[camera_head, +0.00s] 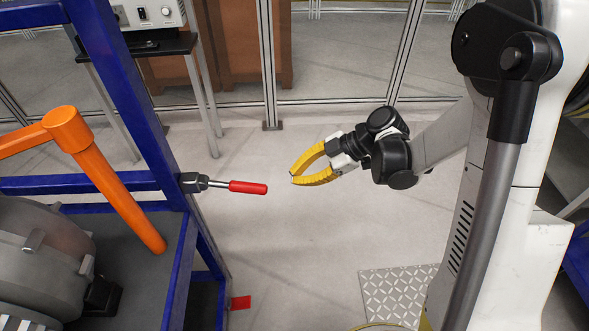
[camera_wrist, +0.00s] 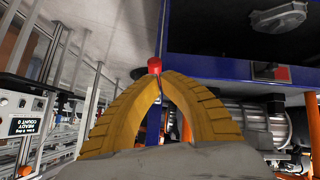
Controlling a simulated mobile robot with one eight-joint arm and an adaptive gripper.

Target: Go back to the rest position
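My gripper (camera_head: 292,179) has two ribbed yellow fingers that bow apart in the middle and meet at the tips, with nothing between them. It hangs in the air right of the blue frame, pointing left. A lever with a red handle (camera_head: 248,187) sticks out to the right from the blue frame's post. A short gap lies between the handle's end and my fingertips. In the wrist view my fingertips (camera_wrist: 161,74) come together, with the red handle's end (camera_wrist: 154,66) just beyond them.
The blue frame (camera_head: 140,100) carries a grey drive unit (camera_head: 40,245) and an orange bar (camera_head: 110,190). A small table with a white device (camera_head: 150,14) and a fence stand behind. Open floor (camera_head: 300,260) lies below my gripper, with a metal tread plate (camera_head: 395,295) at right.

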